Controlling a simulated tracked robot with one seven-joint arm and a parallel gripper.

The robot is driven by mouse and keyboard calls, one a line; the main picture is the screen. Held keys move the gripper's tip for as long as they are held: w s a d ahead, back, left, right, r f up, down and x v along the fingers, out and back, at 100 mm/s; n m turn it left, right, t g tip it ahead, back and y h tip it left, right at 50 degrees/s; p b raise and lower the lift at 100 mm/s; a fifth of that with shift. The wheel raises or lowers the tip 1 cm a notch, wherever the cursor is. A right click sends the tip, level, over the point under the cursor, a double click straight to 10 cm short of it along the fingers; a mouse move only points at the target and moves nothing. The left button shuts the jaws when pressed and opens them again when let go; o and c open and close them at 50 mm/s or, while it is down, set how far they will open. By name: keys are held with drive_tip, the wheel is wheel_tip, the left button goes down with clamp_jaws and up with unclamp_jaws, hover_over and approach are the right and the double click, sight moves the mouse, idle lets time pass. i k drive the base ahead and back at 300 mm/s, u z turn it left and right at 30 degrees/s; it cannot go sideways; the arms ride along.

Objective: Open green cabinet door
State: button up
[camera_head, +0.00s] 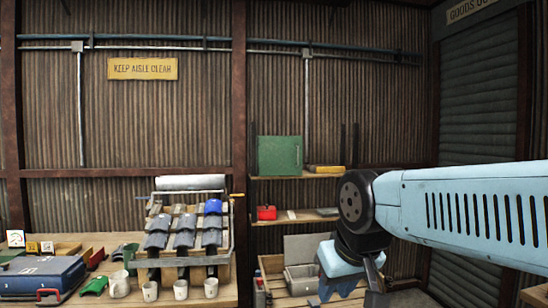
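The green cabinet (280,155) stands upright on the upper wooden shelf against the corrugated wall. Its front looks flat and closed, and a small handle or knob appears near its right edge. My arm comes in from the right, and its wrist bends downward. My gripper (350,290) is low in the picture, below and right of the cabinet, well apart from it and in front of the wooden crate. The fingers are partly hidden by the wrist and cut by the lower edge, so their opening is unclear.
A yellow-brown box (325,169) sits right of the cabinet. A red box (266,213) is on the shelf below. An open wooden crate (300,299) stands underneath. A rack of dark tiles (185,230), mugs (181,290) and a blue case (40,275) fill the left bench.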

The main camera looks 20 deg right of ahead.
sight(279, 155)
drive_tip(key=u, duration=0.25)
drive_tip(key=i, duration=1.95)
drive_tip(key=z, duration=0.95)
drive_tip(key=k, duration=0.85)
drive_tip(key=z, duration=0.15)
drive_tip(key=i, duration=0.9)
drive_tip(key=u, duration=0.05)
